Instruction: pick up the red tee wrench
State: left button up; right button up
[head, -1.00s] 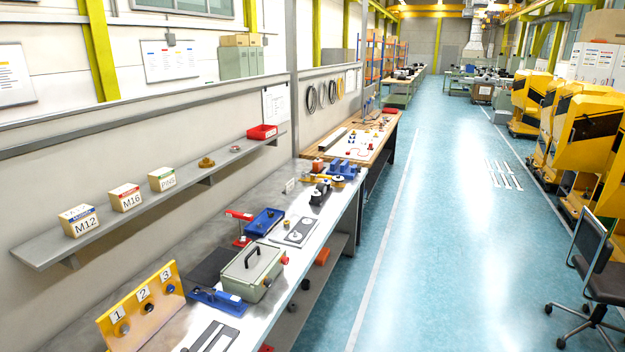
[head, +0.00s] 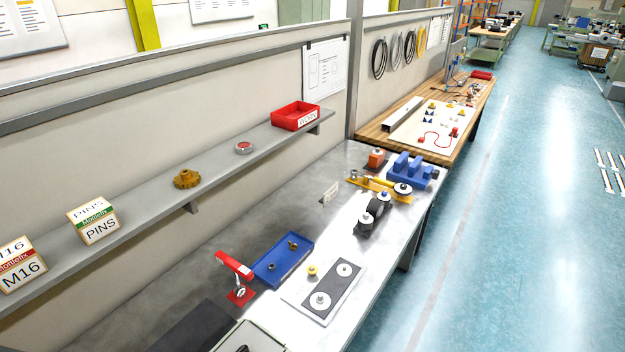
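A red T-shaped tool (head: 234,266), which looks like the red tee wrench, stands upright on the metal workbench (head: 208,246). Its red crossbar is on top, with a pale shaft below and a red square piece (head: 241,296) at its foot. I cannot tell how the shaft meets that piece. It is just left of a blue tray (head: 283,259) that holds small brass-coloured and dark parts. Neither of my grippers is in view.
Right of the tray lies a plate with two round knobs (head: 332,288), with a small yellow part (head: 312,270) beside it. A dark mat (head: 198,325) and a pale green case (head: 250,338) are in front. A shelf (head: 150,214) runs along the wall behind.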

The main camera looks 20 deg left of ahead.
aim_at(240, 290)
jog(key=i+u, duration=0.1)
jog(key=i, duration=0.45)
jog(key=i+l+u, duration=0.1)
jog(key=i, duration=0.4)
jog(key=i+l+u, duration=0.1)
jog(key=i, duration=0.45)
jog(key=i+l, duration=0.2)
jog(key=i, duration=0.3)
jog(key=i+u, duration=0.1)
jog(key=u, duration=3.6)
